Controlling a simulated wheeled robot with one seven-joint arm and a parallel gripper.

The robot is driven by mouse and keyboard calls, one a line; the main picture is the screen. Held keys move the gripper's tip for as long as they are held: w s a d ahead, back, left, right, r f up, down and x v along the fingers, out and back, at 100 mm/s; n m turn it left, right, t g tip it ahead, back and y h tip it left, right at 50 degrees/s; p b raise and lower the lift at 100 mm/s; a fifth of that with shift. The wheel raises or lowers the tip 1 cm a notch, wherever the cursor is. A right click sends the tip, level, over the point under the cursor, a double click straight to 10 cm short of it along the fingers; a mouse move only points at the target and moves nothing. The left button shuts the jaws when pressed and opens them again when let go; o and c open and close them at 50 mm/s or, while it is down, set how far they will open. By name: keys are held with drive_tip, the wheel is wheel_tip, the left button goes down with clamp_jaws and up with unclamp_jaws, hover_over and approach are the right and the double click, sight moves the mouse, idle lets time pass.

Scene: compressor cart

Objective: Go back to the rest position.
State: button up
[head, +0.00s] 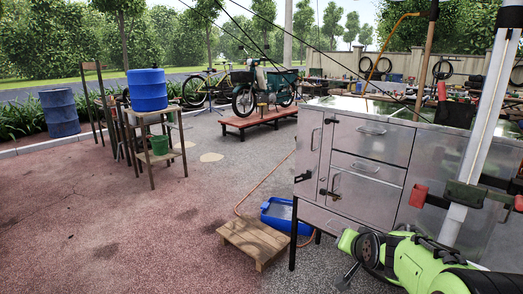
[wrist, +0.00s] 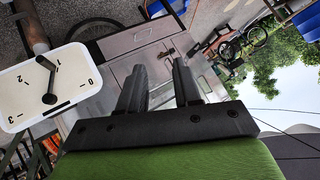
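My gripper (wrist: 160,78) shows in the wrist view with its two dark fingers apart. Bare background shows between them, so it is open and empty. In the head view my green arm reaches in at the lower right, in front of the grey metal cabinet (head: 365,150); the fingers are hard to make out there. In the wrist view the cabinet front (wrist: 128,42) lies beyond the fingertips, tilted in the picture. I see no contact between the fingers and anything.
A white dial (wrist: 47,86) with a dark pointer is at the left in the wrist view. A blue tub (head: 278,228) and a wooden pallet (head: 254,241) lie left of the cabinet. A blue barrel (head: 148,90) stands on a wooden stand. The paving at left is open.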

drive_tip(key=s+a+r+n+g+p, duration=0.1)
drive_tip(key=s+a+r+n+g, duration=0.2)
drive_tip(key=s, duration=1.4)
drive_tip(key=s+a+n+g, duration=0.2)
drive_tip(key=s+a+n, duration=0.15)
drive_tip(key=s, duration=1.35)
wheel_tip(320, 180, up, 17)
drive_tip(key=p, duration=1.7)
drive_tip(key=shift+w+a, duration=0.15)
drive_tip(key=shift+a, duration=0.1)
drive_tip(key=shift+m, duration=0.25)
